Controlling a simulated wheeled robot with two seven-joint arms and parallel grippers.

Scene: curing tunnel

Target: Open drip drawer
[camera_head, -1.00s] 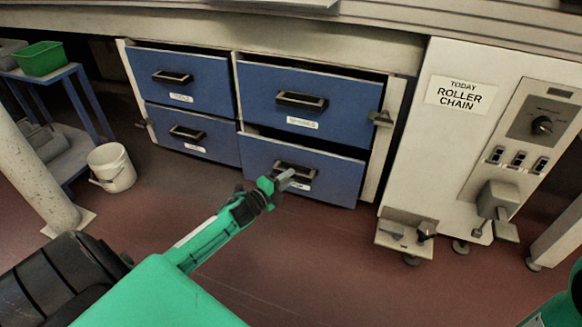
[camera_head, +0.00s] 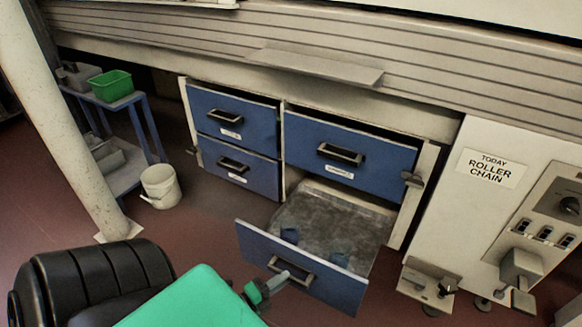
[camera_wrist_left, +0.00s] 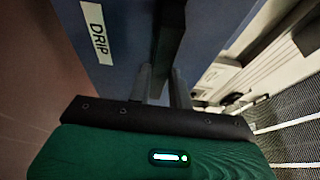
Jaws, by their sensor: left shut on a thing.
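The drip drawer (camera_head: 345,285) is the lower right blue drawer, and it stands pulled well out of the cabinet. Its grey inside shows, with a few small blue things in it. Its black handle (camera_head: 292,268) is on the front. My left gripper (camera_head: 284,280) is at this handle. In the left wrist view, the fingers (camera_wrist_left: 160,85) are shut on the dark handle bar (camera_wrist_left: 168,45), beside a white label reading DRIP (camera_wrist_left: 96,30). My right gripper is in neither view.
Three other blue drawers, such as the upper right one (camera_head: 385,165), are closed or nearly so. A white bucket (camera_head: 160,186), a blue stand (camera_head: 150,125) with a green bin (camera_head: 111,85) and a pillar (camera_head: 50,110) are left. A control cabinet (camera_head: 470,215) is right.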

